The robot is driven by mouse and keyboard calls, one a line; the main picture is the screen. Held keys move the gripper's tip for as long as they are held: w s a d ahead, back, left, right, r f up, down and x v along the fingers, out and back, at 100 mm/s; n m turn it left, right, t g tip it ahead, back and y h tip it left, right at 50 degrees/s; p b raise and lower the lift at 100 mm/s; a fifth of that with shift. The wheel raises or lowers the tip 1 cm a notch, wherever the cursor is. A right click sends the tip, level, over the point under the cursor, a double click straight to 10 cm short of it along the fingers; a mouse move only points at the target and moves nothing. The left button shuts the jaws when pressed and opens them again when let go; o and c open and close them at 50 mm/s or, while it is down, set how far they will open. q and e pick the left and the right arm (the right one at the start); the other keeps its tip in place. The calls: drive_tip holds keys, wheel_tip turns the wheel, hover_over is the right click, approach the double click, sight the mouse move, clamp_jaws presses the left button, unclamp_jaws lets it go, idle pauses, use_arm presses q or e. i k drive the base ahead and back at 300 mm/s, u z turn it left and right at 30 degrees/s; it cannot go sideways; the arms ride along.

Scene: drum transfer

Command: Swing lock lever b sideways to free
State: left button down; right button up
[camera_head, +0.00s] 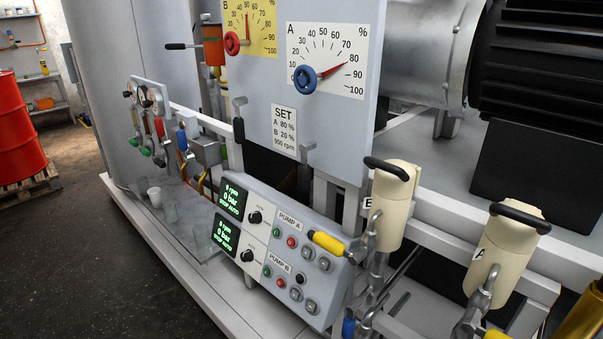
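I see no clear text marking a lock lever b. A beige cylinder (394,205) with a black loop handle stands at centre right, beside a partly covered letter. A grey metal hooked lever (371,234) runs along its left side. A yellow-handled lever (328,242) sticks out left near its foot. A short metal lever with a black grip (239,122) hangs at the left edge of the dial panel. Yellow dial plate B (262,38) has a red knob (232,43). Neither my left nor my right gripper is in view.
A second beige cylinder, labelled A (505,255), stands at the right with its own hooked lever (486,290). White dial plate A (345,55) has a blue knob (304,79). The pump control box (310,215) is below. The dark floor (95,260) at the left is open.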

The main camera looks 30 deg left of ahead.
sight(239, 122)
drive_tip(key=u, duration=1.6)
drive_tip(key=k, duration=0.5)
drive_tip(key=u, duration=0.85)
drive_tip(key=i, duration=1.35)
drive_tip(key=z, duration=0.6)
